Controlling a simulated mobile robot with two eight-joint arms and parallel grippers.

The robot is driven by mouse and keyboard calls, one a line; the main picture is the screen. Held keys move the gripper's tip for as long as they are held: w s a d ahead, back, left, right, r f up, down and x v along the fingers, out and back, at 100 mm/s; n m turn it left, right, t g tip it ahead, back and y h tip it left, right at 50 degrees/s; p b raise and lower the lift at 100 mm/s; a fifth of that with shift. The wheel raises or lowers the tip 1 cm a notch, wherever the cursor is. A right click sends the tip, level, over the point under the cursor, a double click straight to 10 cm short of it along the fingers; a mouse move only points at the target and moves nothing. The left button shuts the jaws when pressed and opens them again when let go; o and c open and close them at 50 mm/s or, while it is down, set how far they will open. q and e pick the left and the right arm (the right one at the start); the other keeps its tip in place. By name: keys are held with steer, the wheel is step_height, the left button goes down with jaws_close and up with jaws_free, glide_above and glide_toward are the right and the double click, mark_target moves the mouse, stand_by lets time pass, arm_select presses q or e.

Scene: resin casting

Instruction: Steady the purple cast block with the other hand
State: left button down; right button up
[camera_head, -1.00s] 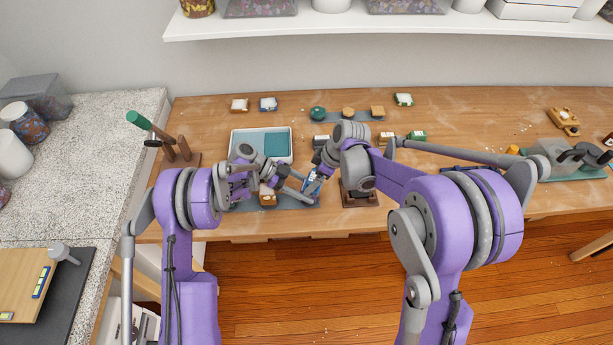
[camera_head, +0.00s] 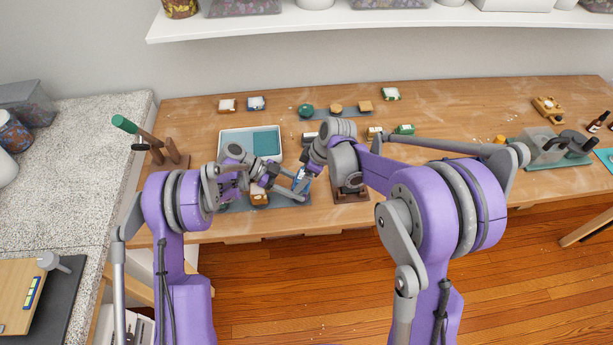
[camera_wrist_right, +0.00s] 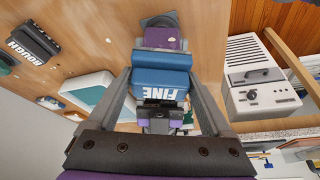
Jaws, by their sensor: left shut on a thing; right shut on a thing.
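My right gripper (camera_wrist_right: 160,100) is shut on a blue sanding block marked FINE (camera_wrist_right: 160,80), one finger on each side of it. The blue block shows small in the head view (camera_head: 300,179). A purple block (camera_wrist_right: 165,38), which looks like the purple cast block, is just beyond the blue one in the right wrist view. I cannot tell whether the two touch. My left gripper (camera_head: 296,193) reaches in from the left, low over the mat and close to the right gripper. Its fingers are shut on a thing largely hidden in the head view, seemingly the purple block.
A white tray (camera_head: 226,146) is behind. A sanding block marked ROUGH (camera_wrist_right: 33,43) lies apart.

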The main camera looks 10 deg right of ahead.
steer(key=shift+w+a, duration=0.2)
steer(key=shift+a, duration=0.3)
steer(key=shift+w+a, duration=0.15)
steer(key=shift+a, duration=0.35)
steer(key=shift+s+d+f, duration=0.1)
steer(key=shift+s+d, duration=0.2)
steer(key=shift+d, duration=0.5)
steer(key=shift+s+d+f, duration=0.1)
steer(key=shift+s+d, duration=0.15)
steer(key=shift+d, duration=0.5)
steer(key=shift+f, duration=0.2)
steer(key=shift+a, duration=0.1)
steer(key=shift+w+a, duration=0.25)
steer(key=shift+a, duration=0.35)
steer(key=shift+w+a, duration=0.2)
steer(key=shift+a, duration=0.35)
steer(key=shift+r, duration=4.1)
